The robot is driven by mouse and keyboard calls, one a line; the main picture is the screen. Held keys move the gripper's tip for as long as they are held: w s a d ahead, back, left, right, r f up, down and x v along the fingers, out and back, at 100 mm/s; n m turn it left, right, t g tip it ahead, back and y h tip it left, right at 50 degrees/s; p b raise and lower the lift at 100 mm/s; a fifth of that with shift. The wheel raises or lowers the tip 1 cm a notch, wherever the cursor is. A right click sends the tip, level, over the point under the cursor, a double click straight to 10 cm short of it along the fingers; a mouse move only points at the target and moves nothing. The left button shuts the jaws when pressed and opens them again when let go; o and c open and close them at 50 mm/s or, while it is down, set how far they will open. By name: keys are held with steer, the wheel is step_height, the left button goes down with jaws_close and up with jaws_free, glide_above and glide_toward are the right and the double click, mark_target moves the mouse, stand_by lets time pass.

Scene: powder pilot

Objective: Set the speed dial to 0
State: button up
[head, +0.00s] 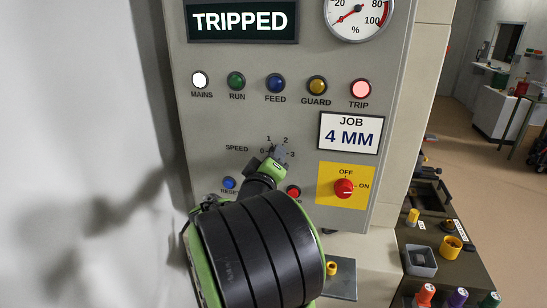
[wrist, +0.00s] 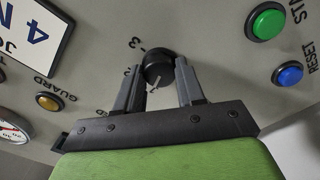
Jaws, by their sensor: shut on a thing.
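The speed dial (wrist: 157,62) is a black round knob with a pale mark on it, on the grey panel. In the wrist view my gripper (wrist: 158,78) is shut on it, one finger on each side. In the head view the dial (head: 281,151) shows just beyond my gripper (head: 273,162), with the numbers 0, 1, 2 and 3 around it. My gripper and arm cover part of the dial in that view. I cannot tell for sure which number its mark points to.
The display (head: 243,21) reads TRIPPED, and the TRIP lamp (head: 361,89) and MAINS lamp (head: 200,79) are lit. The blue RESET button (head: 229,183) and a red button (head: 293,191) sit close to my arm. A red OFF/ON switch (head: 344,188) is to the right.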

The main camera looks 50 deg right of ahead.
steer(key=shift+f+n+p, duration=0.15)
steer(key=shift+n+p, duration=3.25)
steer(key=shift+n, duration=3.5)
steer(key=o, duration=1)
steer(key=b+v, duration=1)
steer(key=v, duration=0.5)
steer(key=shift+s+a+b, duration=0.25)
steer(key=shift+a+b, duration=0.05)
steer(key=shift+a, duration=0.05)
